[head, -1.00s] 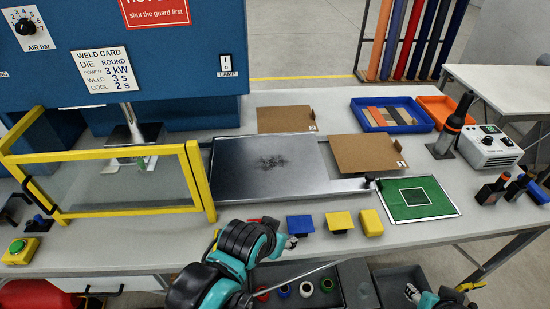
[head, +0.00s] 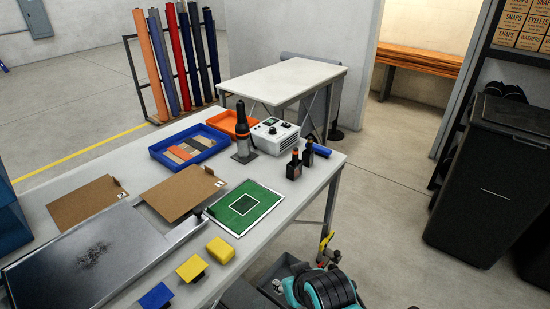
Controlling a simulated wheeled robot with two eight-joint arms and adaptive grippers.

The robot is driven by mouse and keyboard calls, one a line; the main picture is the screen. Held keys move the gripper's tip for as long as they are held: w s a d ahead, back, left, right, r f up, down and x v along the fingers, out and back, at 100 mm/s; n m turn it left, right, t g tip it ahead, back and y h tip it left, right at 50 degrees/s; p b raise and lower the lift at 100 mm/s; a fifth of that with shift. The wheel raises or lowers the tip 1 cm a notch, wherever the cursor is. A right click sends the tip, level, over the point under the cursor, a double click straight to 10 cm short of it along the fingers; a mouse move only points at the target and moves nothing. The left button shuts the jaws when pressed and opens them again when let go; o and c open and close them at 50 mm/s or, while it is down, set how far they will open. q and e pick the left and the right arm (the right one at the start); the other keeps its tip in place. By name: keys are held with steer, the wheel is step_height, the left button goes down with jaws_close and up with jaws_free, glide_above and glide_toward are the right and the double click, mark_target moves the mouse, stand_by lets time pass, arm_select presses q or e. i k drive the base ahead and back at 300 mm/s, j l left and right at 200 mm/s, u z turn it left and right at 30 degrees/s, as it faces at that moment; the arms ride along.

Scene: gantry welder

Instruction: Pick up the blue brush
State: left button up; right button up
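A small blue cylinder with a dark end (head: 320,150), which looks like the blue brush, lies at the right end of the workbench (head: 290,213), beside two dark bottles (head: 299,165). Its bristles cannot be made out. My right gripper (head: 327,254) is at the lower middle of the head view, off the bench's right edge. It is well below the blue cylinder in the picture and apart from it. Its fingers are too small and cluttered to tell open from shut. My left gripper cannot be made out.
A green mat (head: 262,194), yellow blocks (head: 220,250), cardboard sheets (head: 179,193) and a blue tray (head: 158,154) lie on the bench. A dark upright tool (head: 244,145) and a white control box (head: 276,130) stand near the bottles. Floor is free at right, before a black bin (head: 490,190).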

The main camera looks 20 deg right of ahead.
mark_target(324, 152)
steer(key=l+u, duration=0.2)
steer(key=u, duration=0.2)
steer(key=i+l+u, duration=0.1)
steer(key=u, duration=0.35)
steer(key=l+u, duration=0.15)
steer(key=l, duration=0.4)
steer(key=k+l+u, duration=0.15)
steer(key=l, duration=0.45)
steer(key=l+u, duration=0.15)
steer(key=l, duration=0.4)
steer(key=k+l+u, duration=0.2)
steer(key=l, duration=0.35)
steer(key=k+l, duration=0.1)
steer(key=l, duration=0.4)
steer(key=k+l, duration=0.1)
steer(key=l, duration=0.95)
steer(key=k, duration=0.05)
